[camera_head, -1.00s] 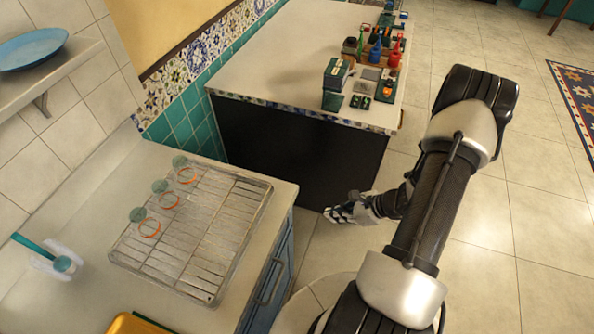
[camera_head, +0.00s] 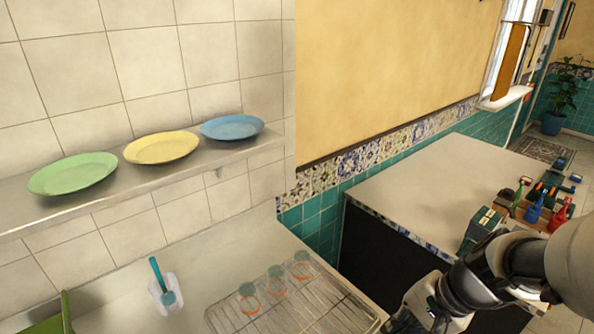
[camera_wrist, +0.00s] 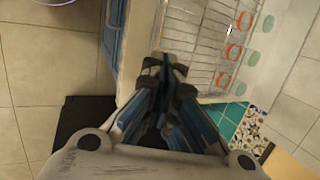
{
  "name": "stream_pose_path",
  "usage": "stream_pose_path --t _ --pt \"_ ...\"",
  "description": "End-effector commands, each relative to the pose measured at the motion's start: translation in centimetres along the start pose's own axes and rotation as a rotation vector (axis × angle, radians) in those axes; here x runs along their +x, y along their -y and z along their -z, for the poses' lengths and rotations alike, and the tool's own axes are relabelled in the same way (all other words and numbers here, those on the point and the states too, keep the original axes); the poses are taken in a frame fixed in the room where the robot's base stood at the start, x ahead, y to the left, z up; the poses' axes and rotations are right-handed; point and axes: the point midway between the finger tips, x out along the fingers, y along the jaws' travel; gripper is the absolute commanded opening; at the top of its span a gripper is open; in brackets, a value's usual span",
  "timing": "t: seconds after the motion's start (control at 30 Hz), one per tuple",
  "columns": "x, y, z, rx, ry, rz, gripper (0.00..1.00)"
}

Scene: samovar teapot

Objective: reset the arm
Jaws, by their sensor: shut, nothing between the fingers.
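My gripper (camera_wrist: 172,72) is shut and empty in the wrist view, its fingertips together beside the edge of the counter with the wire rack. The wrist view looks down on that edge and the tiled floor. In the head view my arm comes in from the lower right, in front of the far counter, and its end is cut off at the bottom edge. The fingertips cannot be made out there.
A wire rack (camera_head: 315,308) holds several small glasses (camera_head: 276,279). Green (camera_head: 73,173), yellow (camera_head: 161,148) and blue (camera_head: 232,127) plates sit on a shelf. Bottles and boxes stand on the far counter (camera_head: 425,190).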

Motion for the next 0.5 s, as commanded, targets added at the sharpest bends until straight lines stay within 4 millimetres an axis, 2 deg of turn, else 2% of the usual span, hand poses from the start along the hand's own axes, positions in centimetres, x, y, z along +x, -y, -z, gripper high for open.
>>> stream_pose_path --t 0.03,0.2,0.33,0.5 --pt "-1.2 0.6 -1.9 -0.115 -0.031 -0.027 0.0" --pt "-4.4 0.6 -6.8 -0.454 -0.133 -0.128 0.0" --pt "-6.5 -0.2 -9.4 -0.679 -0.224 -0.191 0.0" --pt "-8.4 -1.3 -11.0 -0.873 -0.325 -0.246 0.0"
